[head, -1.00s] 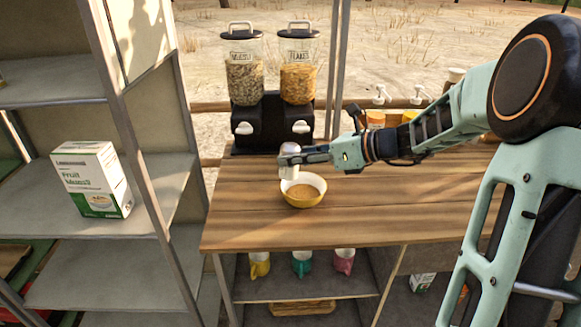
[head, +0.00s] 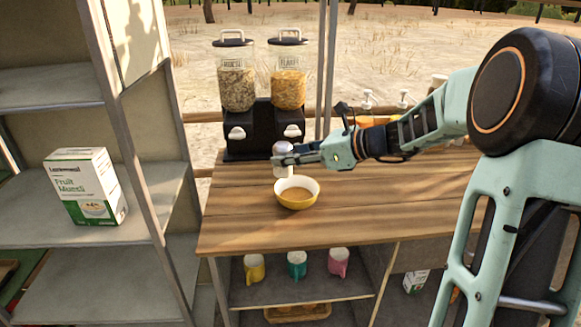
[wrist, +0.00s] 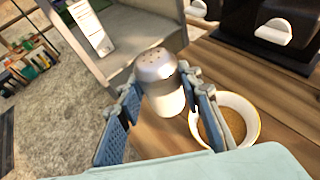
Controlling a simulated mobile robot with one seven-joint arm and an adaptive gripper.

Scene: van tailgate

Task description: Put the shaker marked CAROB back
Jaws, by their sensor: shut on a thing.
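A shaker (wrist: 160,85) with a silver perforated cap and a white body is held upright between the two fingers of my gripper (wrist: 165,100) in the wrist view. In the head view my gripper (head: 284,158) is shut on the shaker (head: 283,170), just behind the yellow bowl. No marking on the shaker can be read. The yellow bowl (head: 297,205) stands on the wooden counter with brown contents; it also shows in the wrist view (wrist: 250,107).
A double cereal dispenser (head: 262,130) stands at the back of the counter (head: 360,210). Shelves on the left hold a muesli box (head: 85,187). Several mugs (head: 297,264) sit under the counter. Pump bottles (head: 385,105) stand behind my arm. The counter's front left is clear.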

